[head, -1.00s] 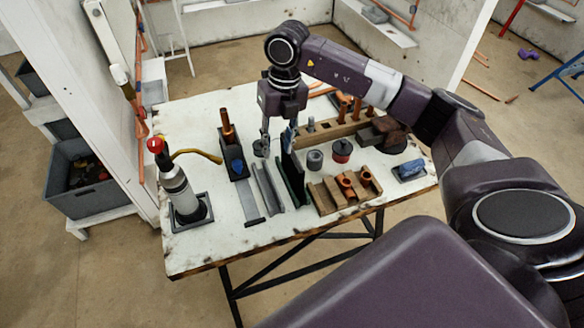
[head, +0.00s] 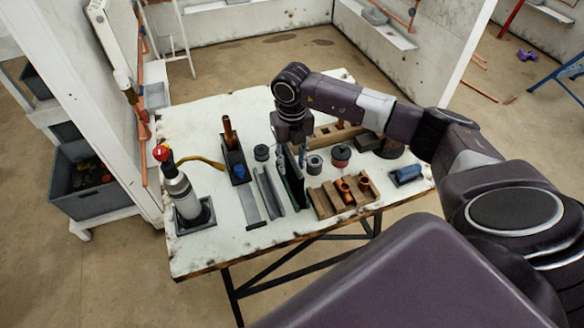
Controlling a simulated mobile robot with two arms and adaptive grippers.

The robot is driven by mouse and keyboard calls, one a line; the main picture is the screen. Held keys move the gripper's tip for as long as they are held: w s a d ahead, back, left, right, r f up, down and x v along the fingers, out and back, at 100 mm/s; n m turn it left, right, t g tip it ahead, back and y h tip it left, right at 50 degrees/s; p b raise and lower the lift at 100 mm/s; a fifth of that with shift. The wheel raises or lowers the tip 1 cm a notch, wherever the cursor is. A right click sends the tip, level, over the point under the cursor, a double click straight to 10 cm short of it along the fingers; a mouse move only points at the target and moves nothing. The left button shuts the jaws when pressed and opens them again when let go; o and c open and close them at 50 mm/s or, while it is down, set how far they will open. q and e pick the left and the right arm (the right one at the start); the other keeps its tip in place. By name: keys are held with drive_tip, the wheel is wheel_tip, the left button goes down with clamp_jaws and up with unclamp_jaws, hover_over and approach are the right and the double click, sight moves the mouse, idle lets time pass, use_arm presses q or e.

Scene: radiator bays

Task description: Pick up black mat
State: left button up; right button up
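The black mat (head: 291,184) stands upright on edge, as a thin dark panel in a slotted holder on the white worktable. My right gripper (head: 291,155) comes down from above at the mat's top edge, at its far end. Its fingers look spread, one to each side of the mat; I cannot make out any contact. The gripper hides part of the mat's top. My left gripper is not in view.
A grey channel rack (head: 268,190) stands just left of the mat. A wooden block with copper fittings (head: 331,201) and a grey cylinder (head: 314,165) are close on its right. A red-topped torch bottle (head: 180,186) stands at the table's left. The table's front strip is clear.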

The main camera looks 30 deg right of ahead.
drive_tip(key=shift+c, duration=0.7)
clamp_jaws()
drive_tip(key=shift+r, duration=0.15)
